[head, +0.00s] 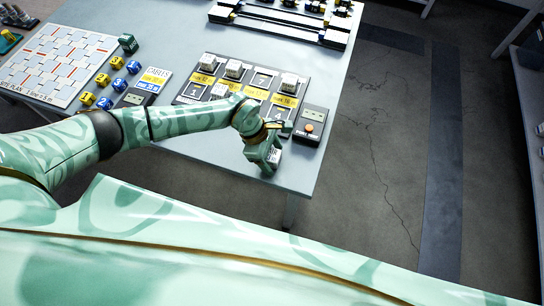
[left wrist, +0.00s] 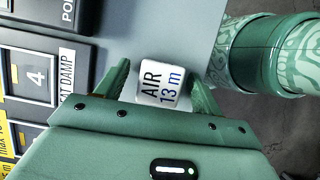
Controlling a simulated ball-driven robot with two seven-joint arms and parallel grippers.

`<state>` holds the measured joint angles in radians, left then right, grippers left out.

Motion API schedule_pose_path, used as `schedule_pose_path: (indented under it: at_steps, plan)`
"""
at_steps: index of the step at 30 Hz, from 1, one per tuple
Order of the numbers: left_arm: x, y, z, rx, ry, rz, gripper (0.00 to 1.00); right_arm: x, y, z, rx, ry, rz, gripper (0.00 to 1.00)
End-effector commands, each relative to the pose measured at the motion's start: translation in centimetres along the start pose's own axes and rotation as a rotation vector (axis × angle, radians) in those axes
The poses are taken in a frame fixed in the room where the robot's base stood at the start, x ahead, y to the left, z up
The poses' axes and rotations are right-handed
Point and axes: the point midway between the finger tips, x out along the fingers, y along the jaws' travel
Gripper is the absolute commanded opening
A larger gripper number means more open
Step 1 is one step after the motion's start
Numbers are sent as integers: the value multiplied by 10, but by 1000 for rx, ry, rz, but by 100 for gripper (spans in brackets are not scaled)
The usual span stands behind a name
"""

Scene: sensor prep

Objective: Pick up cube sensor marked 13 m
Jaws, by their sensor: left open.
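The white cube sensor marked AIR 13 m (left wrist: 160,82) lies between the two fingers of my left gripper (left wrist: 160,88) in the left wrist view. The fingers are open, one on each side of it, with a visible gap on the left; contact on the right is hard to tell. In the head view my left gripper (head: 266,158) is low at the table's near right edge, and a sliver of the white cube (head: 274,157) shows beside its finger. My right gripper is not in view.
The grey table (head: 190,38) holds a dark tray (head: 190,92) with numbered slots and several white cubes. A box with an orange button (head: 309,127) stands right of it. Blue and yellow cubes and a site plan board (head: 55,60) are at left. Floor lies beyond the right edge.

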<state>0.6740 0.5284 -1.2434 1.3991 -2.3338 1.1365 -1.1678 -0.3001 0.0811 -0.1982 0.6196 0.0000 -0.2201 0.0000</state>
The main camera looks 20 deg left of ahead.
Motion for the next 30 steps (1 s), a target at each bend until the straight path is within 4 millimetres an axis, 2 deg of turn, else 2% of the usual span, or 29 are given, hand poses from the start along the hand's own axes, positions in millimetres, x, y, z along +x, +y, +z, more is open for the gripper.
schedule_pose_path:
  at_steps: [4,5,10,19,23,27,30]
  plan:
    - [-1,0,0,0,0,1,67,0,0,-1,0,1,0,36]
    - [-1,0,0,0,0,1,64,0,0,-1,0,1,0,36]
    - [-1,0,0,0,0,1,18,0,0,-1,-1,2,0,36]
    - [-2,0,0,0,0,1,18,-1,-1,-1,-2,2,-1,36]
    - [-10,1,3,0,0,2,18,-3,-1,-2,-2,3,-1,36]
    - [-34,2,13,4,0,6,18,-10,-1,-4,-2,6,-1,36]
    - [-60,-21,21,5,0,2,18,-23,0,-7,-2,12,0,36]
